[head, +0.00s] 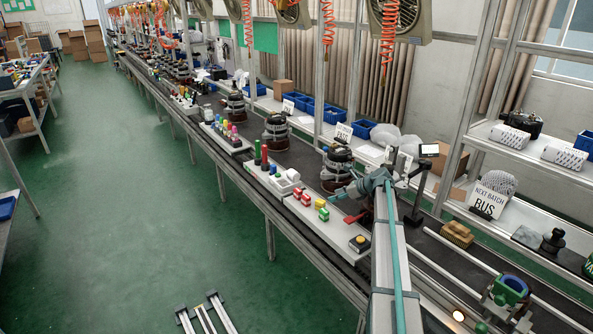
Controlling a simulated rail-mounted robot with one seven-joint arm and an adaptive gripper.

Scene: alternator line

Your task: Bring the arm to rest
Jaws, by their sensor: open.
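My arm rises from the bottom right of the head view as a long grey link with a teal strip. It reaches over the workbench conveyor (300,160). At its far end, small and dark against the line, my gripper (342,194) is open, and I see nothing held in it. It is close to the near alternator (338,165) on the belt; I cannot tell whether they touch. A red-handled item (355,217) lies just below the gripper, on or near the white bench edge.
Orange coiled hoses (389,45) hang above. The green floor (130,210) at left is mostly clear.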

